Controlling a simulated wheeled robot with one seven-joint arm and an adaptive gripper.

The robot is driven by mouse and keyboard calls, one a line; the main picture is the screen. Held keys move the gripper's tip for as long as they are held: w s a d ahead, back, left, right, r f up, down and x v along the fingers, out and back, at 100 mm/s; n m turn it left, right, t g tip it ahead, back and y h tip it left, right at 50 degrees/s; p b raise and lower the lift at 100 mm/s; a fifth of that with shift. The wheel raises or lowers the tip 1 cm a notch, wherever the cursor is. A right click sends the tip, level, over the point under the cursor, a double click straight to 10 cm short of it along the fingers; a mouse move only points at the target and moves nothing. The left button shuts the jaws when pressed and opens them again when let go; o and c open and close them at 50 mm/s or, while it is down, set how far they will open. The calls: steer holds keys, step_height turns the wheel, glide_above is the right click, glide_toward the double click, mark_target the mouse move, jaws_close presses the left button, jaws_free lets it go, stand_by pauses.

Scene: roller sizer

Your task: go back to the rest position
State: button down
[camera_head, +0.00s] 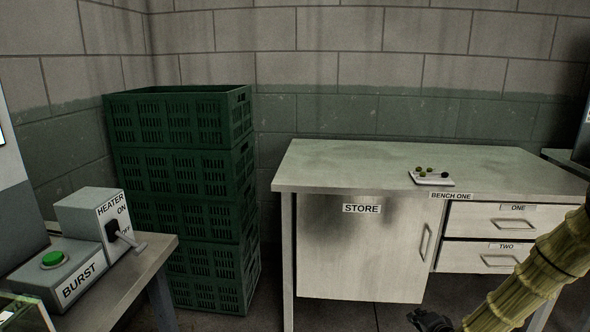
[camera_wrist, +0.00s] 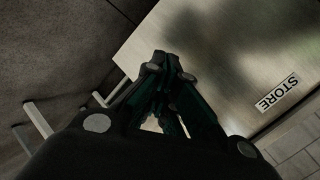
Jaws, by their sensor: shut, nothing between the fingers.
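My gripper (camera_head: 430,320) shows at the bottom edge of the head view, low in front of the bench and partly cut off. My arm, in a pale ribbed sleeve, comes in from the right. In the wrist view my gripper (camera_wrist: 168,62) has its dark fingers together with nothing between them. The STORE door (camera_wrist: 215,50) of the bench lies beyond the fingers, and I see no contact with it.
Bench one (camera_head: 350,170) has a shut STORE door (camera_head: 360,250) and shut drawers ONE (camera_head: 515,221) and TWO (camera_head: 500,256). A small white tray (camera_head: 432,181) on it holds several olive-like balls.

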steer(key=s+a+f+n+g, duration=0.3)
steer(key=s+a+f, duration=0.2)
steer(key=s, duration=0.6)
steer(key=s+a+f+n+g, duration=0.3)
steer(key=s+a+f, duration=0.25)
steer(key=s, duration=0.45)
steer(key=s+a+f+n+g, duration=0.3)
steer(key=s+a+f, duration=0.15)
steer(key=s, duration=0.65)
steer(key=s+n+g, duration=0.3)
steer(key=s, duration=1.3)
step_height(320, 180, up, 18)
steer(key=p, duration=1.9)
steer(key=shift+a+h, duration=0.35)
steer(key=shift+h, duration=0.05)
steer(key=shift+r, duration=0.1)
